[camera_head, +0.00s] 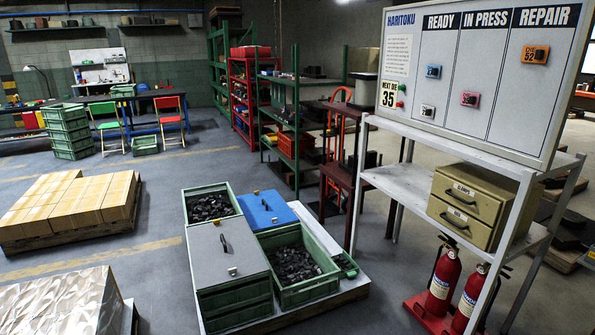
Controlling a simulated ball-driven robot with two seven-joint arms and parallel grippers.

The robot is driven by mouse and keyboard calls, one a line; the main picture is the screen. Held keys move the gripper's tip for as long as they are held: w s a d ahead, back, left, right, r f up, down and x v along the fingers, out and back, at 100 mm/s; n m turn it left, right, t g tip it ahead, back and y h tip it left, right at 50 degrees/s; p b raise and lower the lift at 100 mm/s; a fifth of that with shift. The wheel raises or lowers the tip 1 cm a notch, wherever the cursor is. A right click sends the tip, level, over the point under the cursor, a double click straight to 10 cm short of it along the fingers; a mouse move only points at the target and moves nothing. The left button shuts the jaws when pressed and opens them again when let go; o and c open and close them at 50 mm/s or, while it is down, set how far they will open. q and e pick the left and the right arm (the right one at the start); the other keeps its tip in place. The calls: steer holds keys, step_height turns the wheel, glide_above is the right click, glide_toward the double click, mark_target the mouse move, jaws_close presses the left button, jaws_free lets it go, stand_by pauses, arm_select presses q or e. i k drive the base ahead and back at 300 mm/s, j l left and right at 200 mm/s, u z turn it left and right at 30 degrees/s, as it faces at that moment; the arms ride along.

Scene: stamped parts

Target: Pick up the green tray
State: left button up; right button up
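Several green containers are in view, and I cannot tell which one is the green tray. An open green crate of dark stamped parts (310,291) sits at the front right of a low pallet. Another open green crate of dark parts (185,207) sits at the back left of it. A green crate under a grey lid (230,254) stands at the front left. A small green item (346,265) lies at the pallet's right edge, partly hidden by the crate beside it. Neither of my grippers is in view.
A blue-lidded box (266,212) shares the pallet (345,291). Wrapped cartons (75,203) stand left, with floor between. A metal rack (410,185) and fire extinguishers (440,283) stand right. Stacked green crates (67,132) are farther back.

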mark_target(348, 269)
steer(key=i+l+u, duration=0.25)
steer(key=i+l, duration=1.15)
steer(key=i+l+u, duration=0.1)
steer(key=i+l, duration=0.15)
steer(key=i, duration=0.3)
steer(key=i+l, duration=0.3)
steer(key=i, duration=0.3)
steer(key=i+l+u, duration=0.15)
steer(key=i+l, duration=0.15)
steer(key=i, duration=0.25)
